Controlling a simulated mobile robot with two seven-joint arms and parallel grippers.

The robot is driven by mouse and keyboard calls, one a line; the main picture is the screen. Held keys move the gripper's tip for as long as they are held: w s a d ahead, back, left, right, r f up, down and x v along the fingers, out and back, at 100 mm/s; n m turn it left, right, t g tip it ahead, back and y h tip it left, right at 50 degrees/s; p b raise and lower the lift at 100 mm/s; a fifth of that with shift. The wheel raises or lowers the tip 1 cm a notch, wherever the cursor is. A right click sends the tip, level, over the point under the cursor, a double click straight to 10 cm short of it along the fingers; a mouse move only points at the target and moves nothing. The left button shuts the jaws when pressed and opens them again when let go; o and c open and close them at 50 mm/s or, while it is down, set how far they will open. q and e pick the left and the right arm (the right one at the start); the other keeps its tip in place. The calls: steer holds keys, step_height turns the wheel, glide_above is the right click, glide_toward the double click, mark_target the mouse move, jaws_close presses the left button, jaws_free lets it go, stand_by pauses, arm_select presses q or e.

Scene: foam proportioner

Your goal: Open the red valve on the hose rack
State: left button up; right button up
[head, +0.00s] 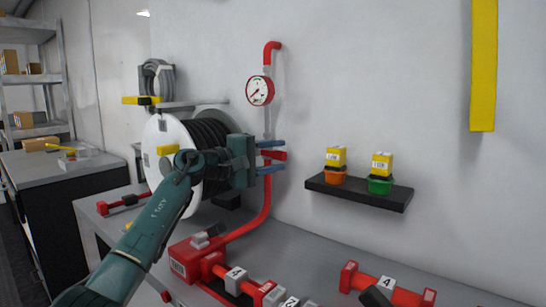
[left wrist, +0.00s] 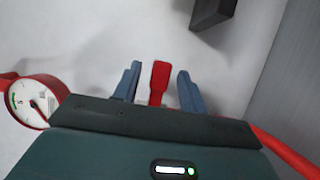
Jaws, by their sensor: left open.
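The red valve handle (head: 279,155) sits on the red pipe by the hose reel, below the gauge. In the left wrist view the red handle (left wrist: 158,84) stands up between the two blue fingers. My left gripper (head: 271,157) is open, with one finger above and one below the handle in the head view. In the wrist view a gap shows on each side of the handle, so the gripper (left wrist: 159,88) is not closed on it. The valve body is hidden behind my gripper. My right gripper is not in view.
A round pressure gauge (head: 260,90) is just above my gripper, on the red pipe (head: 264,205). The hose reel (head: 165,135) stands behind my left arm. A black wall shelf (head: 360,192) with small containers is to the right. Red fittings (head: 200,262) lie on the grey bench below.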

arm_select(q)
steer(key=shift+c, duration=0.5)
jaws_close()
